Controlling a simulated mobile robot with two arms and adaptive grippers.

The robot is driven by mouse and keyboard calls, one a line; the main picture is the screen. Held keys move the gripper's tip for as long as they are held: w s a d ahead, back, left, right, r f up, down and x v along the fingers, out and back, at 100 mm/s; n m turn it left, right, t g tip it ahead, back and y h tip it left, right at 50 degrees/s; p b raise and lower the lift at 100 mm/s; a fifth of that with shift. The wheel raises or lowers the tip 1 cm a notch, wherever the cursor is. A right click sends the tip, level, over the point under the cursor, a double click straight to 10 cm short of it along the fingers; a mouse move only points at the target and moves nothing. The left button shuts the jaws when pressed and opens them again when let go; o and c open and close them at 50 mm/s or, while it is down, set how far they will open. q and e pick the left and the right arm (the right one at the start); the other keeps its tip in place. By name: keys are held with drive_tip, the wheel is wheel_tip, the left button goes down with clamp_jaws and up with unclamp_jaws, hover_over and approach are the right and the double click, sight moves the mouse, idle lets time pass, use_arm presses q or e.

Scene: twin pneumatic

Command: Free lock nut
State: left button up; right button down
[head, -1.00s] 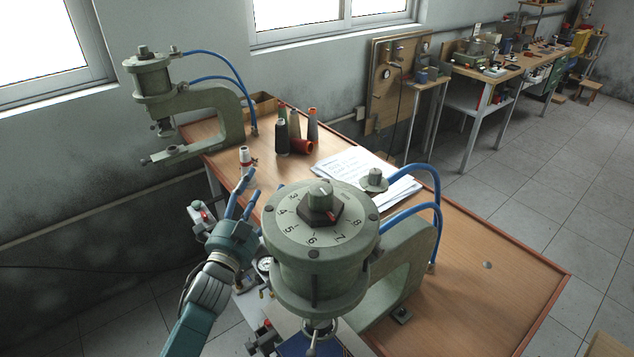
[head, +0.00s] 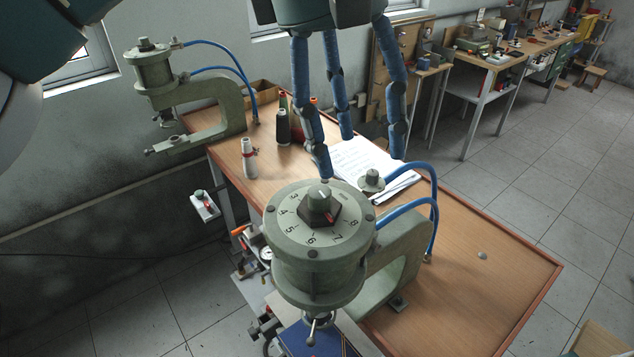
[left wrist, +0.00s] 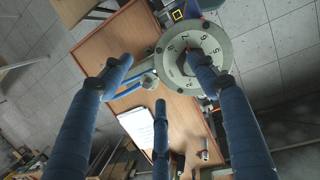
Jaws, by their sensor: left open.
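The near press head (head: 315,245) carries a numbered dial on top. At its centre is a dark hexagonal lock nut (head: 330,212) with a grey knob (head: 319,199) rising through it. My left gripper (head: 345,160) hangs above and behind the dial in the head view, its three blue fingers spread and empty. In the left wrist view the dial (left wrist: 209,49) lies near the right finger, which covers part of the nut and knob. I cannot tell whether that finger touches them. My right gripper is not in view.
A second press (head: 190,95) stands at the back left. Blue air hoses (head: 437,215) arch right of the near press. Papers (head: 385,180), a white bottle (head: 249,158) and thread cones (head: 283,125) are on the wooden table (head: 480,290). Its right part is mostly clear.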

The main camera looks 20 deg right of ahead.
sight(318, 189)
use_arm(q)
drive_tip(key=a, duration=0.1)
drive_tip(key=a+r+t+y, duration=0.1)
drive_tip(key=a+r+y, duration=0.1)
drive_tip(key=a, duration=0.1)
drive_tip(key=shift+w+r+t, duration=0.1)
drive_tip(key=shift+w+t, duration=0.2)
drive_tip(key=shift+w, duration=0.05)
wheel_tip(318, 189, down, 10)
drive_tip(key=shift+w+f+p, duration=0.15)
drive_tip(key=shift+f+p, duration=0.1)
drive_tip(key=shift+p, duration=0.7)
drive_tip(key=shift+d, duration=0.1)
drive_tip(key=c, duration=1.1)
drive_tip(key=shift+c, duration=0.3)
